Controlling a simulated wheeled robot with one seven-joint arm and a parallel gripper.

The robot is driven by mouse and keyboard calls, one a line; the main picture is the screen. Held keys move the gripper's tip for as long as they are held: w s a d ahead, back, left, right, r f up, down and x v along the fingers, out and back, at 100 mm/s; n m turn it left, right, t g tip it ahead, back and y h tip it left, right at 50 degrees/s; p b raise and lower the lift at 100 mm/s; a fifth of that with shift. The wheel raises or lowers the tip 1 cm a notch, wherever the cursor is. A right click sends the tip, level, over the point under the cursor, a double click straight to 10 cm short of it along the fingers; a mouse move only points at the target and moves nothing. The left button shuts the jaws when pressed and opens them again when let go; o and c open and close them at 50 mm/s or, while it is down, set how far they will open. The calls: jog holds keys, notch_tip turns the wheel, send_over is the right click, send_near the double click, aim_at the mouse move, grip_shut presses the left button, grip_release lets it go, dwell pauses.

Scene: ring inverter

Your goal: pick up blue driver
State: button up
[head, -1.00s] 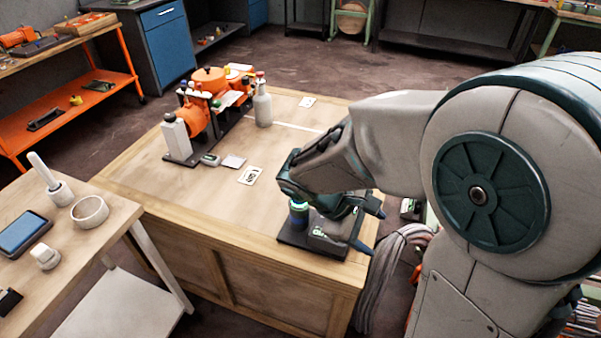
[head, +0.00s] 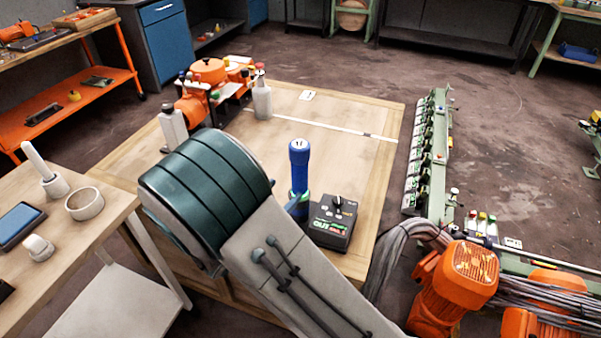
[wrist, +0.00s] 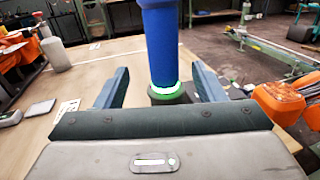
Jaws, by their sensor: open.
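The blue driver (head: 299,165) stands upright near the table's right front corner, beside a black control box (head: 333,222). In the wrist view the blue driver (wrist: 160,45) rises between my two fingers, with a glowing green ring at its foot; its top is cut off. My gripper (wrist: 160,70) is open, with one finger on each side of the driver and gaps visible on both sides. In the head view my arm hides most of the gripper.
The wooden table (head: 375,125) holds an orange machine (head: 208,75) and a grey-white bottle (head: 262,100) at its far left. A side table with a white ring (head: 85,204) stands at left. Cables and orange motors (head: 468,272) lie at right.

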aim_at(293, 182)
jog(key=x, duration=0.3)
jog(key=shift+w+d, duration=0.25)
jog(key=x, duration=0.4)
jog(key=shift+w+d+r, duration=0.2)
jog(key=shift+d+r, duration=0.05)
jog(key=shift+d, duration=0.15)
jog(key=shift+w+d, duration=0.15)
jog(key=shift+w, duration=0.2)
jog(key=shift+c, duration=0.3)
jog(key=c, duration=1)
jog(key=shift+c, duration=1.2)
jog(key=shift+r+p, duration=0.2)
jog(key=shift+p, duration=0.1)
